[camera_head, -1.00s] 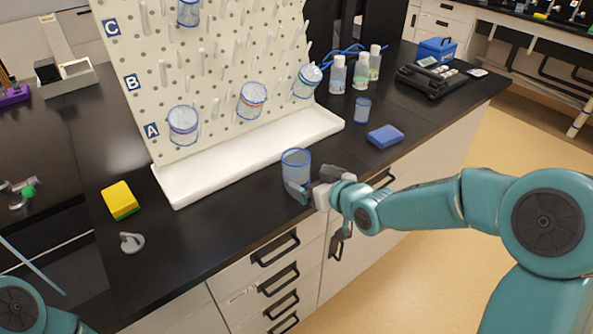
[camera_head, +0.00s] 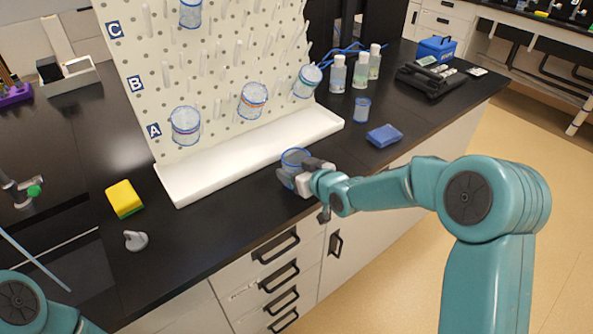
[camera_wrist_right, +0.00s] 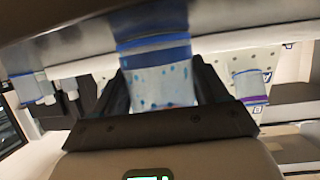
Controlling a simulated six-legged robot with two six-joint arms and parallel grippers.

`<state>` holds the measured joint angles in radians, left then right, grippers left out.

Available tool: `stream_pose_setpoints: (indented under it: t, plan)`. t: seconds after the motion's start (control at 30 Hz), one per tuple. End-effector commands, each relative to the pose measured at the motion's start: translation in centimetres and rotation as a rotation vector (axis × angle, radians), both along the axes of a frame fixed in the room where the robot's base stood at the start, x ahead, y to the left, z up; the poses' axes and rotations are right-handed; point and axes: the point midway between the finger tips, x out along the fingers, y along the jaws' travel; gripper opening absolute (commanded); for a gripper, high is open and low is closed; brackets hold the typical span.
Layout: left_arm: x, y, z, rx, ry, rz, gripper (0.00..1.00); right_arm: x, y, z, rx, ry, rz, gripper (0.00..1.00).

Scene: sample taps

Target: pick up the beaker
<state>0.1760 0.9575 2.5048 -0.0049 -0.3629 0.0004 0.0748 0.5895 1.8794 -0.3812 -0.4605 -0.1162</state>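The beaker (camera_head: 295,157) is a clear cup with a blue rim. It stands on the black bench in front of the white tray. My right gripper (camera_head: 302,177) is at the beaker from the front right, with a finger on either side, hiding most of its lower body. In the right wrist view, the beaker (camera_wrist_right: 158,75) fills the space between the dark fingers (camera_wrist_right: 160,92). Whether both fingers press on it I cannot tell.
A pegboard (camera_head: 215,75) with hanging beakers rises from the white tray (camera_head: 225,167) behind. A yellow sponge (camera_head: 124,198) and a grey hook-like piece (camera_head: 136,240) lie left. A blue sponge (camera_head: 385,135), small blue cup (camera_head: 361,110) and several bottles (camera_head: 360,75) stand right.

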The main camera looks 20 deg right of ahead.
Motion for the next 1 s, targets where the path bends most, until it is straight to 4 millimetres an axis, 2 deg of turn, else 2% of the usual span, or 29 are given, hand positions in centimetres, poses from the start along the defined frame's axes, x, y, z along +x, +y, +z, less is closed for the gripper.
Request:
stream_pose_setpoints:
  t: [0.03, 0.07, 0.27, 0.47, 0.57, 0.77, 0.9, 1.0]
  plan:
    - [0.0, 0.0, 0.0, 0.0, 0.0, 0.0, 0.33, 0.0, 0.0, 0.0, 0.0, 0.0, 0.0, 0.44]
    - [0.0, 0.0, 0.0, 0.0, 0.0, 0.0, 0.33, 0.0, 0.0, 0.0, 0.0, 0.0, 0.0, 0.39]
    - [0.0, 0.0, 0.0, 0.0, 0.0, 0.0, 0.33, 0.0, 0.0, 0.1, 0.0, 0.0, 0.0, 0.39]
    - [0.0, 0.0, -0.1, 0.0, 0.0, 0.0, 0.33, 0.0, 0.0, 1.6, 0.0, -0.003, 0.0, 0.39]
    - [0.0, 0.0, -0.1, 0.0, 0.0, 0.0, 0.33, 0.0, 0.0, 3.5, 0.0, -0.007, 0.0, 0.39]
    - [0.0, 0.0, 0.3, 0.0, 0.0, 0.0, 0.33, 0.0, 0.0, 9.7, -0.001, -0.009, -0.001, 0.39]
    - [0.0, 0.0, 2.7, 0.0, 0.0, 0.0, 0.33, 0.0, 0.0, 14.8, -0.001, -0.004, 0.0, 0.39]
    - [0.0, 0.0, 4.6, 0.0, 0.0, 0.0, 0.33, 0.0, 0.0, 17.4, -0.002, -0.001, 0.001, 0.39]
